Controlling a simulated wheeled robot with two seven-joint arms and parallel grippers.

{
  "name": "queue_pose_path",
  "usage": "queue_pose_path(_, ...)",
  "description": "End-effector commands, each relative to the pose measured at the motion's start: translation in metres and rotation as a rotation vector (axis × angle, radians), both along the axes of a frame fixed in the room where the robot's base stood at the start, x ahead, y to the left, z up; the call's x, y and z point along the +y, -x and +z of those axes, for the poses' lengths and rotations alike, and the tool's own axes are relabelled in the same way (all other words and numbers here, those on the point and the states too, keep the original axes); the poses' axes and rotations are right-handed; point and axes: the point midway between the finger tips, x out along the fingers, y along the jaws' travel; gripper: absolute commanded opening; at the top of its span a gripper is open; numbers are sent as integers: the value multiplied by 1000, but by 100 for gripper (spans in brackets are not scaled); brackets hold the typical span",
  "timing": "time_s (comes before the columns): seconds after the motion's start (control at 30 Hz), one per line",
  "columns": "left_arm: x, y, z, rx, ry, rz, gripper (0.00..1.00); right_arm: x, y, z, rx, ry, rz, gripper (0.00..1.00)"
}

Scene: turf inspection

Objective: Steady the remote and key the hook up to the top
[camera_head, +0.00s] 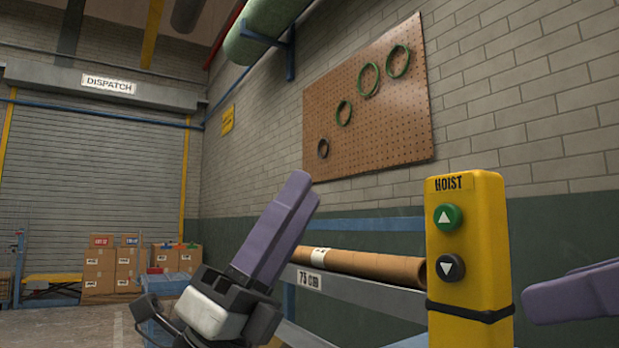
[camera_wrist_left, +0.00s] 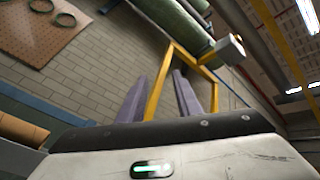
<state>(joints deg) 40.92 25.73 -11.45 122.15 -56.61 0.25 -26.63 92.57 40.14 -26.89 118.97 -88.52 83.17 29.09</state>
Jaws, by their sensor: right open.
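The yellow remote (camera_head: 466,290), marked HOIST, stands upright at the right of the head view, its lower end out of frame. It has a green up-arrow button (camera_head: 447,217) above a black down-arrow button (camera_head: 450,267), and a black band around it lower down. My left gripper (camera_head: 301,190) is to the left of the remote, apart from it, its purple fingers pointing up. In the left wrist view the fingers (camera_wrist_left: 158,85) are apart with nothing held. My right gripper (camera_head: 545,298) shows only partly at the right edge, open, beside the remote. I cannot make out the hook.
A brown cardboard tube (camera_head: 370,265) lies on a grey rack (camera_head: 350,291) labelled 75 cm, behind the remote. A pegboard (camera_head: 375,120) with several coils hangs on the wall. Boxes (camera_head: 100,270) stand at the back left by the dispatch shutter (camera_head: 85,185).

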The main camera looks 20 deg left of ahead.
Motion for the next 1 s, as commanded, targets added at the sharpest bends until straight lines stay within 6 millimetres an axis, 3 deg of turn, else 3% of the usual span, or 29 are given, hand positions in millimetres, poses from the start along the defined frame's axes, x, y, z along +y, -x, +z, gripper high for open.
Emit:
queue_pose_path(0.07,-33,29,25,-176,-187,81,31,0,0,0,0,0,0,56)
queue_pose_path(0.2,-84,73,42,-492,-493,250,31,0,0,0,0,0,0,56)
queue_pose_path(0.4,-131,114,37,-966,-885,516,31,0,0,0,0,0,0,56)
queue_pose_path(0.5,-142,124,29,-1204,-1067,655,31,0,0,0,0,0,0,56)
queue_pose_path(0.67,-139,127,17,-1582,-1349,870,31,0,0,0,0,0,0,56)
queue_pose_path(0.8,-118,122,14,-1876,-1583,1023,31,0,0,0,0,0,0,56)
queue_pose_path(1.0,-82,116,18,-2157,-1832,1136,31,0,0,0,0,0,0,56)
